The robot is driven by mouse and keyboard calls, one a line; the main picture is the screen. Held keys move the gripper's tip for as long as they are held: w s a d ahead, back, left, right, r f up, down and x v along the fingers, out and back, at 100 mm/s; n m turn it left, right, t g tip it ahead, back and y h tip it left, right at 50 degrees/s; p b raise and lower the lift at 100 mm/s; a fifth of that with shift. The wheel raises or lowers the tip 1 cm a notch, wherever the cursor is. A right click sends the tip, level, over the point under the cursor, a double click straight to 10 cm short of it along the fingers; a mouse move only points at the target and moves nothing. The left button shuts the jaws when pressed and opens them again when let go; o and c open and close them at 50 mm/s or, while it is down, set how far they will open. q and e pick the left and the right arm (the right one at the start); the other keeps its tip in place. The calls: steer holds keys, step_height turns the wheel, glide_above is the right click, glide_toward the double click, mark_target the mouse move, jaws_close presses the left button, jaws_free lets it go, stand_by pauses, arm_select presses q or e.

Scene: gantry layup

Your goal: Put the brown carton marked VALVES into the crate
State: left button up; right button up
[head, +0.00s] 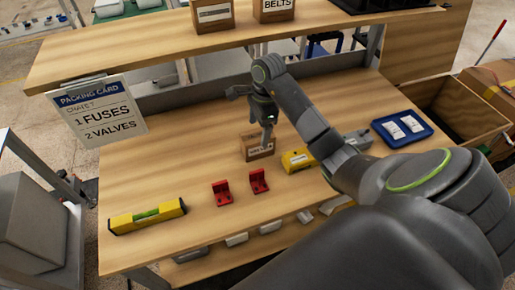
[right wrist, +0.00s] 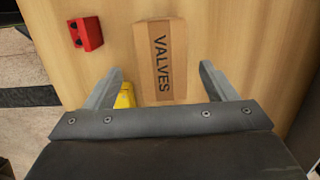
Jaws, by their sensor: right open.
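The brown carton marked VALVES (head: 258,151) stands on the wooden bench near its middle. It also shows in the right wrist view (right wrist: 161,60), with its lettered face toward the camera. My right gripper (head: 267,143) is over the carton in the head view and covers part of it. In the wrist view my open right gripper (right wrist: 160,75) has one finger to each side of the carton's near end, with gaps. Whether the fingers reach down beside it I cannot tell. The wooden crate (head: 486,150) stands beyond the bench's right end, partly hidden by my arm. My left gripper is not in view.
A yellow object (head: 297,160) lies close to the carton's right. Two red brackets (head: 221,192) and a yellow level (head: 147,216) lie in front and left. A blue tray (head: 425,131) sits at right. The shelf above holds a BELTS carton (head: 273,10). A packing card (head: 100,110) hangs left.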

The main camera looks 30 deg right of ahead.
mark_target(258, 134)
steer(key=shift+a+f+b, duration=0.15)
steer(key=shift+f+b, duration=0.75)
steer(key=shift+f, duration=0.4)
step_height(258, 134, down, 3)
steer(key=shift+w+r+b, duration=0.1)
steer(key=shift+r+b, duration=0.1)
steer(key=shift+b, duration=0.65)
steer(key=shift+a+f+p, duration=0.1)
steer(key=shift+f+p, duration=0.15)
steer(key=shift+p, duration=0.35)
steer(key=shift+w+f, duration=0.1)
steer(key=shift+f, duration=0.35)
steer(key=c, duration=1.3)
steer(key=shift+c, duration=0.3)
steer(key=shift+r, duration=0.1)
